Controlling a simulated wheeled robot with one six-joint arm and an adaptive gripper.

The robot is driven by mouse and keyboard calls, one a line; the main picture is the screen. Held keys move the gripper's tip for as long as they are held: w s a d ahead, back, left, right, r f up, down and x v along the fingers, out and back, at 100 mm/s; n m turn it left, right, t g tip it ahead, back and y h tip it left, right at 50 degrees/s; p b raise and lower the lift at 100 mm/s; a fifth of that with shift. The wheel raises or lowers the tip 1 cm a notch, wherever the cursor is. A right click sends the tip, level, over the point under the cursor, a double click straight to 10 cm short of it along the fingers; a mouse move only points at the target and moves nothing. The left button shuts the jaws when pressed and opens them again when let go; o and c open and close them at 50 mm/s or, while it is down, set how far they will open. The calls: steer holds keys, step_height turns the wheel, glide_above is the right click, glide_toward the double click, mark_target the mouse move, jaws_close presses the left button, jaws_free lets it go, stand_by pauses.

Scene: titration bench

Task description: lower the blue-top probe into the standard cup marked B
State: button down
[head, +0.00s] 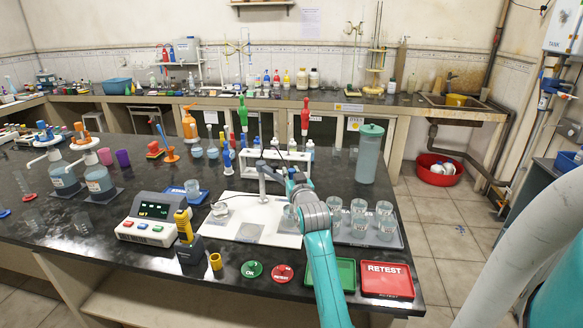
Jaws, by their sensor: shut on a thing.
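My gripper (292,181) is shut above the white board (240,197), next to a small grey stand arm (262,178). What it holds is mostly hidden behind the gripper and my arm; it appears to be the blue-top probe, whose tip I cannot make out. A clear cup (290,215) stands on the board just below the gripper, partly covered by my arm. Another clear cup (220,209) stands at the board's left end. Several clear cups (358,207) stand on a grey tray (400,240) to the right. Their marks are too small to read, so I cannot tell which is B.
A tall teal-lidded container (369,153) is behind the tray. A meter (150,217) and a yellow tool in a holder (184,226) are left. A green tray (341,272) and red RETEST tray (387,280) lie in front.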

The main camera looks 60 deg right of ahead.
steer(key=shift+r, duration=0.1)
steer(key=c, duration=0.9)
jaws_free()
steer(key=shift+c, duration=0.2)
steer(key=v, duration=1.2)
